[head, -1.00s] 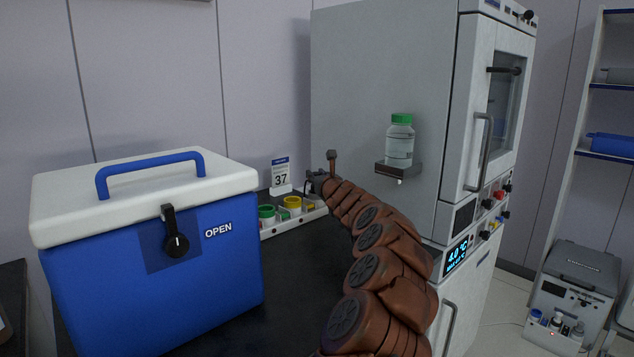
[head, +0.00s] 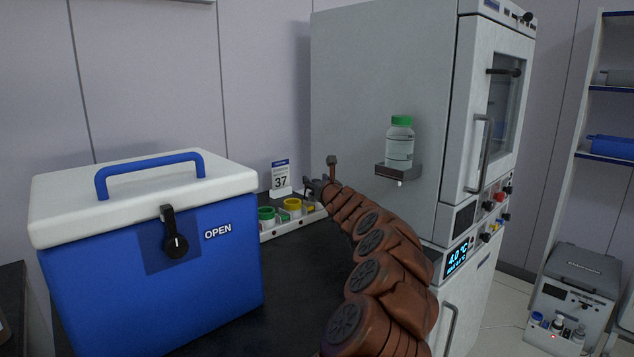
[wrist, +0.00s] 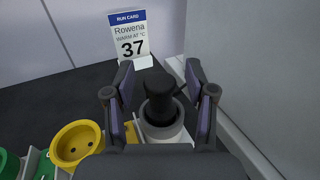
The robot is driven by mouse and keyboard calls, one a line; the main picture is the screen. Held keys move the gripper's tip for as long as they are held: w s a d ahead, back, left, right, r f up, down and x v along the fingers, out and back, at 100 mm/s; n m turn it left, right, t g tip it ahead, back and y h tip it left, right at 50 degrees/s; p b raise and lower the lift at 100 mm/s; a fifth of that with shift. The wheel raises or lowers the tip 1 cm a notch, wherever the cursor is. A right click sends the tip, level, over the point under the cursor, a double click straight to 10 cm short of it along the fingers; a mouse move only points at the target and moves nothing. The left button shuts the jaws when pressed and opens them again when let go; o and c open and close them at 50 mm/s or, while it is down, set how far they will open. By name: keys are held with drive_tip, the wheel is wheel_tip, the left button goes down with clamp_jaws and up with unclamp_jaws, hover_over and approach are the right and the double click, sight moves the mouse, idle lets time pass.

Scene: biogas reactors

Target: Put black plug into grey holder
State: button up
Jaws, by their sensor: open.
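The black plug (wrist: 158,88) stands upright in the wrist view, its lower end within the rim of the grey holder (wrist: 165,129). How deep it sits cannot be told. My gripper (wrist: 159,72) is open, one finger on each side of the plug, with gaps visible between the fingers and the plug. In the head view my gripper (head: 315,187) is at the right end of the holder rack (head: 284,230). The plug and grey holder are hidden there.
Yellow (wrist: 76,146) and green (wrist: 8,163) holders sit left of the grey one. A card reading 37 (wrist: 130,37) stands behind. A large grey cabinet (head: 385,75) stands close on the right, with a green-capped bottle (head: 400,145) on its side shelf. A blue cooler box (head: 150,270) is left.

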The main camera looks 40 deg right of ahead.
drive_tip(key=b+v, duration=0.7)
drive_tip(key=v, duration=0.5)
idle(0.8)
idle(0.5)
